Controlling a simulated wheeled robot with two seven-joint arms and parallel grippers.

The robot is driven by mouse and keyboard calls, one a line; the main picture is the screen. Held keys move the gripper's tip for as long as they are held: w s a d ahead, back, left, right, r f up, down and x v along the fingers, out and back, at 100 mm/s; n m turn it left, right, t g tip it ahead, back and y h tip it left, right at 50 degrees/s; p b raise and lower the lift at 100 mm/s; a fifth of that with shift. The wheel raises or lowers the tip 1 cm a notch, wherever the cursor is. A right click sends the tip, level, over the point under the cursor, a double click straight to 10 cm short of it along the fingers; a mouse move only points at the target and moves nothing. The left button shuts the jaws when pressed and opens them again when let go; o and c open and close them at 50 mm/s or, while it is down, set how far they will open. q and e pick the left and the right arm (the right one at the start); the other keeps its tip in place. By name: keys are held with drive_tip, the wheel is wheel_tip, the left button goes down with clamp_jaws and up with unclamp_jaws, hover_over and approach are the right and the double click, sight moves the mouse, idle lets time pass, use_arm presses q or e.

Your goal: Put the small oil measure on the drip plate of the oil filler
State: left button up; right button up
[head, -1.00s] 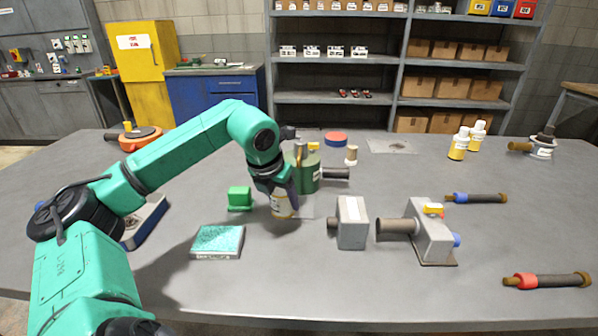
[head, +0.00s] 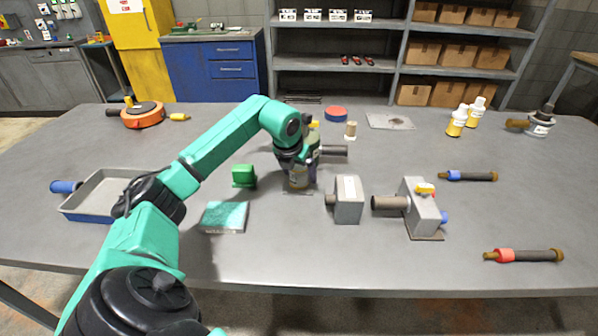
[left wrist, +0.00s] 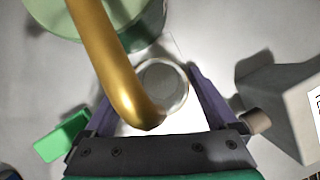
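The small oil measure (head: 298,179) is a pale, cup-like vessel with a tan band; its round top shows in the left wrist view (left wrist: 168,85). My left gripper (head: 298,168) points down with its two fingers at either side of the measure and appears shut on it. The oil filler (head: 315,142) is a green can, mostly hidden behind my gripper. Its curved brass spout (left wrist: 100,45) passes above the measure and hides part of it. The pale drip plate (head: 298,191) lies under the measure; I cannot tell whether they touch. My right gripper is not in view.
A green block (head: 243,176) and a teal-topped pad (head: 225,217) lie left of the filler. A grey block with a stub (head: 348,200) and a grey valve housing (head: 421,208) stand to the right. A blue-sided tray (head: 95,196) is at left. The table's front is clear.

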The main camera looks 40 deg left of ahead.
use_arm(q)
drive_tip(key=v, duration=1.2)
drive_tip(key=shift+r, duration=0.1)
